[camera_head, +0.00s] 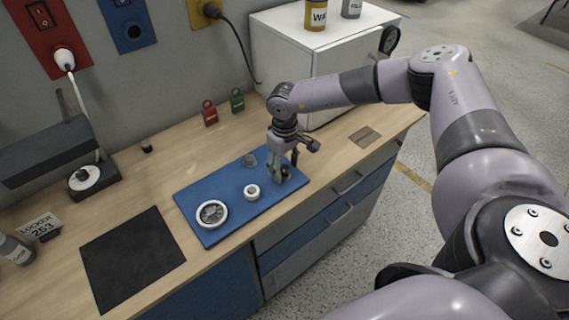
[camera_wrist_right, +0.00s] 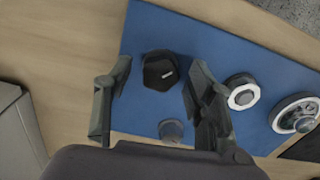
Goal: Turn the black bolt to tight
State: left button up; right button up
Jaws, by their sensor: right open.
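The black bolt (camera_wrist_right: 160,72) has a dark hexagonal head with a small white mark, and it stands on the blue mat (camera_wrist_right: 205,45). In the head view it is largely hidden by the gripper at the right part of the blue mat (camera_head: 232,220). My right gripper (camera_head: 284,172) points down over that end of the mat. In the right wrist view my right gripper (camera_wrist_right: 158,88) is open, with one finger to each side of the bolt and gaps visible. I cannot tell the exact height of the fingertips. My left gripper is not in view.
On the mat are a grey knob (camera_head: 249,160), a white ring-like part (camera_head: 252,191) and a round dial (camera_head: 212,214). A black square mat (camera_head: 130,258) lies to the left. A white cabinet (camera_head: 290,62) stands behind; red (camera_head: 209,114) and green (camera_head: 237,101) padlocks stand near the wall.

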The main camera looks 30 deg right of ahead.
jog(key=shift+c, duration=0.5)
jog(key=c, duration=1)
